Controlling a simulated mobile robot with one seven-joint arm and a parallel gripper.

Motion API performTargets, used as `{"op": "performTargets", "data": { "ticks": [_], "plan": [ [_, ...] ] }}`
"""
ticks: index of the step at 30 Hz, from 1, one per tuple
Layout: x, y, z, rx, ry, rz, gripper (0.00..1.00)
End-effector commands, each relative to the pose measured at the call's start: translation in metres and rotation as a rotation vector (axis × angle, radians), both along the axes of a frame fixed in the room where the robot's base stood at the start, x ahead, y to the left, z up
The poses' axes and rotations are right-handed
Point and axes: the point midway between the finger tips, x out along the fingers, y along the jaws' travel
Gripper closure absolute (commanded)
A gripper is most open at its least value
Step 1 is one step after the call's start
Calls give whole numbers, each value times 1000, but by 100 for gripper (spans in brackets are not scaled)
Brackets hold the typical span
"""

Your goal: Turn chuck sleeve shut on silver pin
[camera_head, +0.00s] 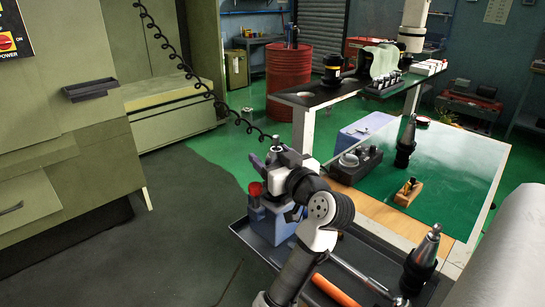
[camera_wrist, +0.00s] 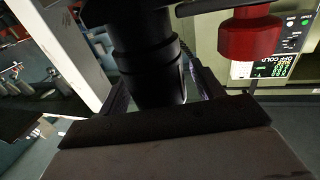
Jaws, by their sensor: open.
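The black, stepped, round chuck sleeve (camera_wrist: 145,65) fills the upper middle of the wrist view. My gripper (camera_wrist: 160,88) has its fingers apart, one on each side of the sleeve; I cannot tell whether either finger touches it. In the head view my gripper (camera_head: 275,160) is over the blue block (camera_head: 268,222) at the left end of the dark tray. My own wrist hides most of the chuck there. I cannot make out the silver pin clearly in either view.
A red knob (camera_wrist: 250,38) is close to the right finger; it also shows in the head view (camera_head: 254,189). A coiled black cord (camera_head: 205,92) hangs down to the gripper area. A tool holder (camera_head: 422,258) stands at the tray's right. The green-topped table (camera_head: 455,165) is behind.

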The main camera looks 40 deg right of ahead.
Motion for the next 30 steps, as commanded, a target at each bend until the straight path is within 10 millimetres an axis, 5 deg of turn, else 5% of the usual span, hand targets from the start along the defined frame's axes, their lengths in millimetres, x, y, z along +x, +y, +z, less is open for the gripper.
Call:
{"op": "performTargets", "data": {
  "ticks": [7, 18, 30],
  "plan": [
    [1, 0, 0, 0, 0, 0, 34],
    [1, 0, 0, 0, 0, 1, 78],
    [1, 0, 0, -2, 0, -87, 78]
  ]
}}
